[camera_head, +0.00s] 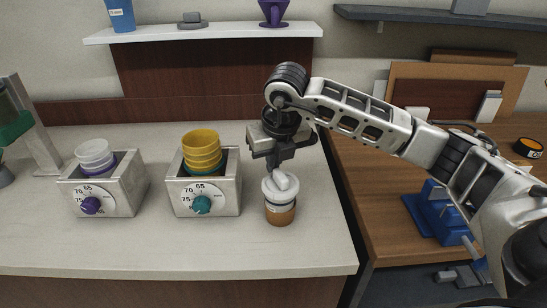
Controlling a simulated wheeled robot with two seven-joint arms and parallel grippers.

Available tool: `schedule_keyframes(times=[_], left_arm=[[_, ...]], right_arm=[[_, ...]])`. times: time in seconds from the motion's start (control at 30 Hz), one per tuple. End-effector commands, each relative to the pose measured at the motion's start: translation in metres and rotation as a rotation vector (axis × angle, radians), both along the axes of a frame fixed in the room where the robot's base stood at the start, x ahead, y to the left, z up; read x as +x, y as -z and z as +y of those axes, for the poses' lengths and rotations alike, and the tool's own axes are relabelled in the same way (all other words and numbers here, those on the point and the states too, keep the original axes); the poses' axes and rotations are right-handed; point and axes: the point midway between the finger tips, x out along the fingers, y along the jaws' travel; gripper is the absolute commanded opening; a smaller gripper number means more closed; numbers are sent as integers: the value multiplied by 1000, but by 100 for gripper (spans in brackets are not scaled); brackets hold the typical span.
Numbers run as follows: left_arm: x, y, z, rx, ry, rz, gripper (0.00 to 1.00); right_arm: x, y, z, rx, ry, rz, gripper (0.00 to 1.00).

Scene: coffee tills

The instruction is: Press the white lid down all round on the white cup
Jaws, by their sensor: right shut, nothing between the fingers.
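The white cup (279,206) stands upright on the pale counter near its right end, with a brown band around its lower part. The white lid (269,188) sits on top of the cup. I cannot tell whether its rim is seated evenly all round. My right gripper (274,172) is shut and empty, pointing down just above the back of the lid, and partly overlaps it in the picture. Whether the fingertips touch the lid is too small to tell. My left gripper is not in view.
Left of the cup stands a metal dial box (230,208) holding yellow cups (201,146). Another dial box (125,206) holds white cups (94,152). A white shelf (240,33) hangs behind. The counter in front is clear. A wooden table (375,228) with a blue object (432,215) lies right.

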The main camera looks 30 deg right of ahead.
Motion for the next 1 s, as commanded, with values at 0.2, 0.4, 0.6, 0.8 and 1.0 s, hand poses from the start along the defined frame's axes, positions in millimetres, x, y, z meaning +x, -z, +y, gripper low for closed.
schedule_keyframes(times=[0.2, 0.4, 0.6, 0.8, 1.0], left_arm=[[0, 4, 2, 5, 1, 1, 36], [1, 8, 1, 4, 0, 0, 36], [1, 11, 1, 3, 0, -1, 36], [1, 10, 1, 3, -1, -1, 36], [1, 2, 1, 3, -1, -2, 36]], right_arm=[[1, 1, 0, 0, 1, -5, 0], [1, 5, 0, 0, 1, -6, 0], [1, 9, 0, 0, 1, -6, 0], [1, 9, 0, 0, 0, -4, 0], [1, -4, 0, 0, 0, -5, 0]])
